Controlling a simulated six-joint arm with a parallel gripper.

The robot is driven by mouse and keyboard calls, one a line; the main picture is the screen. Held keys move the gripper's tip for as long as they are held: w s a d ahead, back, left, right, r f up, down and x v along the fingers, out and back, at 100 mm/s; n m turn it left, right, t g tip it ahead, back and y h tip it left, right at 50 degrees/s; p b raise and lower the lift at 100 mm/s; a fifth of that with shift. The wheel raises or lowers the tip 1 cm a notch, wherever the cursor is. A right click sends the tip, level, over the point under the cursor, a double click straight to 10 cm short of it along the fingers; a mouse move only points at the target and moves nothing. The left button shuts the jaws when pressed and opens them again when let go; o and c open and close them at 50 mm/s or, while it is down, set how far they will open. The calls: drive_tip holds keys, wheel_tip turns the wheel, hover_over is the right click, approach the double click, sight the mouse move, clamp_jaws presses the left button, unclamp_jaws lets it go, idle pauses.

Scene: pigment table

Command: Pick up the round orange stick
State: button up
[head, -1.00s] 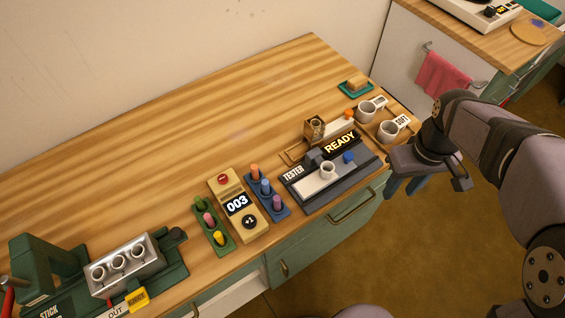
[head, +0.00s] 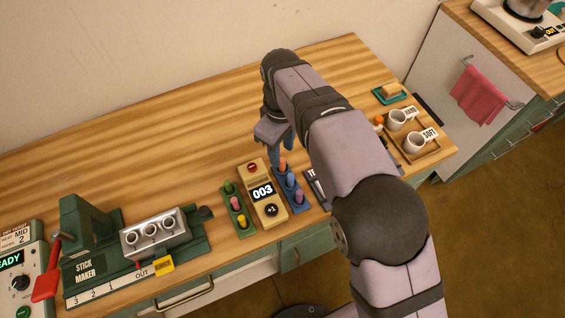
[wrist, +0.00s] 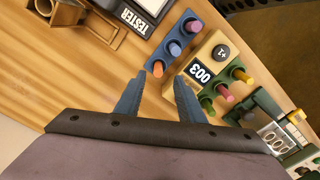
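The round orange stick (head: 283,164) stands upright at the far end of the blue holder (head: 298,206), with a blue stick (head: 291,180) and a purple stick (head: 299,197) in the same row. In the wrist view the orange stick (wrist: 158,69) shows just beyond the tip of my gripper's left finger. My gripper (wrist: 162,92) is open and empty, its two blue-grey fingers apart above the table. In the head view my gripper (head: 281,150) hangs just behind the orange stick, partly hidden by my arm.
A tan counter (head: 263,190) reading 003 stands beside the blue holder. Left of it is a green holder (head: 247,231) with green, pink and yellow sticks. The tester (wrist: 133,18) is on the other side, mostly hidden in the head view. The table's back left is clear.

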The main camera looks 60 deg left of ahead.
sight(282, 160)
drive_tip(key=shift+w+a+f+p, duration=0.1)
drive_tip(key=shift+f+p, duration=0.65)
drive_tip(key=shift+f, duration=0.85)
drive_tip(key=shift+w+a+f+p, duration=0.1)
drive_tip(key=shift+f+p, duration=0.65)
drive_tip(key=shift+f, duration=0.8)
clamp_jaws()
